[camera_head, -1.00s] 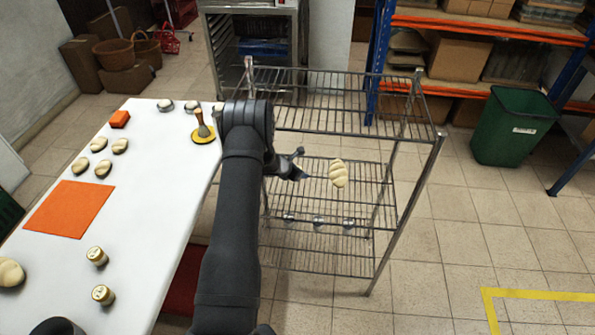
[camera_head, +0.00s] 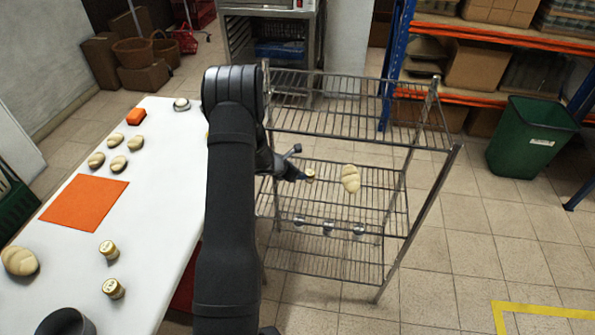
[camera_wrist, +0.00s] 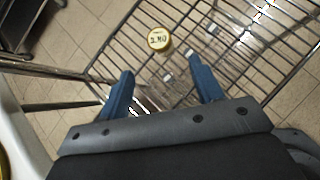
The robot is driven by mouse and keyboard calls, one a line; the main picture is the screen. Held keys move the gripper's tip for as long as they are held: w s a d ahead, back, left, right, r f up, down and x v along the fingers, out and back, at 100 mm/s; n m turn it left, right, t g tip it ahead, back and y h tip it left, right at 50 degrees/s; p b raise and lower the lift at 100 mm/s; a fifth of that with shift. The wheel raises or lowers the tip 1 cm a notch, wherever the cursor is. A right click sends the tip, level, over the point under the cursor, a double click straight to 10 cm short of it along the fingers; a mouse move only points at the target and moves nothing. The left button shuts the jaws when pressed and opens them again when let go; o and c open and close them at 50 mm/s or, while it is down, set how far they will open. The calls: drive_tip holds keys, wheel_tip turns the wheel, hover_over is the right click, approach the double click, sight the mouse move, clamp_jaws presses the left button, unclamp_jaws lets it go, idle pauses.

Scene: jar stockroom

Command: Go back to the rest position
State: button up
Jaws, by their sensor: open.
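My gripper (camera_head: 296,174) is over the middle shelf of the wire rack (camera_head: 383,198). Its two blue fingers are spread and empty in the wrist view (camera_wrist: 162,84). A jar with a gold lid (camera_head: 310,173) is at the middle shelf, just right of my fingertips. In the wrist view the same kind of labelled gold lid (camera_wrist: 160,39) shows beyond the fingertips, apart from both. The jar's body is mostly hidden there.
A bread loaf (camera_head: 351,178) lies right of the gripper on that shelf. Several jars (camera_head: 328,228) stand on the shelf below. The rack's top shelf and posts are close to my arm. A white table (camera_head: 165,215) with loaves, jars and an orange mat is left.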

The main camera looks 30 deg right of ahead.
sight(311, 172)
drive_tip(key=x, duration=1.2)
drive_tip(key=shift+f, duration=0.3)
drive_tip(key=shift+r, duration=1.15)
drive_tip(key=shift+f, duration=0.1)
